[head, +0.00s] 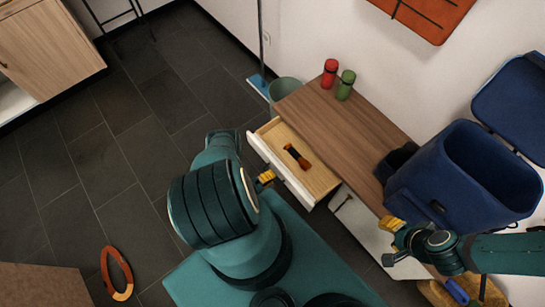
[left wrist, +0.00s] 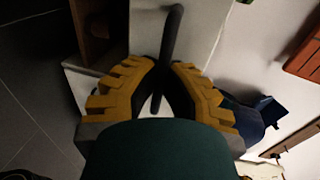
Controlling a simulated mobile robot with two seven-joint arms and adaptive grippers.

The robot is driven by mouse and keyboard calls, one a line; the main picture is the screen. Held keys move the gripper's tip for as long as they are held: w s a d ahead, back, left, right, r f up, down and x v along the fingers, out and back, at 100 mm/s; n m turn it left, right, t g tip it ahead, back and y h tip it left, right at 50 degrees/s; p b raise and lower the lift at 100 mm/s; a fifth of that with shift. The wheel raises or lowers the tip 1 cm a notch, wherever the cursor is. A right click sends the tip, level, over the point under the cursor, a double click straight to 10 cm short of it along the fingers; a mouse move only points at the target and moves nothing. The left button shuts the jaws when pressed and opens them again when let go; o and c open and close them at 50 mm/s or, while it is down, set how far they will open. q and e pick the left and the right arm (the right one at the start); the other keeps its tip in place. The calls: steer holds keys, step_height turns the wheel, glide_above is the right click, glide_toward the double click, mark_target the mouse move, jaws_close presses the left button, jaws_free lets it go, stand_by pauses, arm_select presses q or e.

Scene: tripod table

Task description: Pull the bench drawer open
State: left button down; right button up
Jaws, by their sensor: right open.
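The bench (head: 345,118) has a wooden top against the wall. Its drawer (head: 325,178) is pulled out, with a white front and pale wood inside. An orange and dark tool (head: 297,157) lies in it. My left gripper (head: 266,178) is at the outside of the drawer front, mostly hidden by my arm. In the left wrist view its yellow fingers (left wrist: 164,70) are closed around the dark bar handle (left wrist: 172,30). My right gripper (head: 391,224) is open beside the bench's right part, below the blue container, away from the drawer.
Red (head: 330,73) and green (head: 346,85) bottles stand on the bench's far left end. A blue open container (head: 440,175) is at the right. A bucket (head: 285,88) and a mop (head: 259,84) stand left of the bench. An orange ring (head: 117,273) lies on the open dark floor.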

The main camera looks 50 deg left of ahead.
arm_select(q)
steer(key=c, duration=1.1)
jaws_free()
steer(key=shift+o, duration=0.2)
steer(key=d+v, duration=0.1)
steer(key=v, duration=1.1)
steer(key=shift+a, duration=0.5)
